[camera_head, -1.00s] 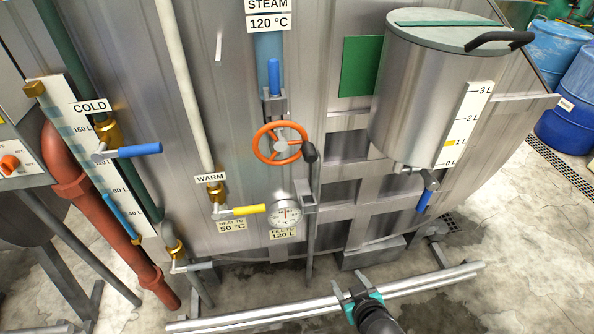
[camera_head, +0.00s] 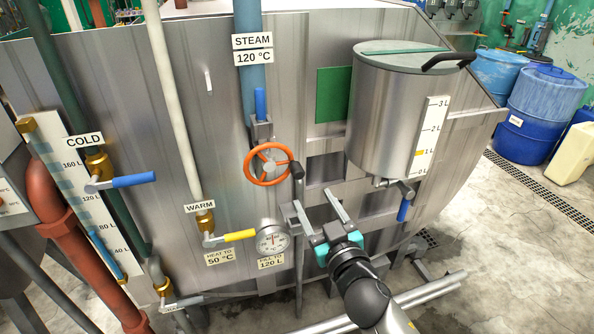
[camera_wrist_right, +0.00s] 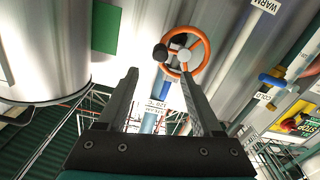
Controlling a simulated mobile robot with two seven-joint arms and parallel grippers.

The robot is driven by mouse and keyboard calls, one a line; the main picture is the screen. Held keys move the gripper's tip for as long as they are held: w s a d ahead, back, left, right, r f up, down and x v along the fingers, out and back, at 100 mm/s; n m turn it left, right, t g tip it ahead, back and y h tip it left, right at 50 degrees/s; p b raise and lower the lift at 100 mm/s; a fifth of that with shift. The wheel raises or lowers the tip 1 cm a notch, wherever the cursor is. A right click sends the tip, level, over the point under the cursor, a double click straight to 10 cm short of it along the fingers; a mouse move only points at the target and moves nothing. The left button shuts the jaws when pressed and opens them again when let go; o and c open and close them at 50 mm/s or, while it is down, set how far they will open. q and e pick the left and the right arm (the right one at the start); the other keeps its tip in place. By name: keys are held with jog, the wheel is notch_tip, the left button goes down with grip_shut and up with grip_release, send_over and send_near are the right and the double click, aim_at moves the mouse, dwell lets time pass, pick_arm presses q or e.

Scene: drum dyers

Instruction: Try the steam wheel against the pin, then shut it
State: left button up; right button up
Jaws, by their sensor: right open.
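The orange steam wheel (camera_head: 267,164) is mounted on the steel drum under the STEAM 120 °C sign (camera_head: 252,49). It also shows in the right wrist view (camera_wrist_right: 204,50). A dark knob (camera_head: 297,170) sits at its right side. A blue upright pin-like handle (camera_head: 260,103) stands in a grey bracket (camera_head: 262,130) just above the wheel. My right gripper (camera_head: 312,206) is open and empty, below and right of the wheel, apart from it. In the right wrist view its two fingers (camera_wrist_right: 158,75) point toward the wheel, which appears beyond the right finger. My left gripper is not in view.
A steel canister (camera_head: 385,125) with a lid hangs right of the wheel. A yellow WARM lever (camera_head: 240,236) and a round gauge (camera_head: 272,239) sit below it. A blue COLD lever (camera_head: 133,180) is at left. Blue barrels (camera_head: 540,105) stand far right; floor there is partly clear.

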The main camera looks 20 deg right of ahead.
aim_at(300, 176)
jog(key=w, duration=1.1)
jog(key=shift+w+a, duration=0.25)
jog(key=shift+w, duration=0.1)
grip_shut()
dwell(1.1)
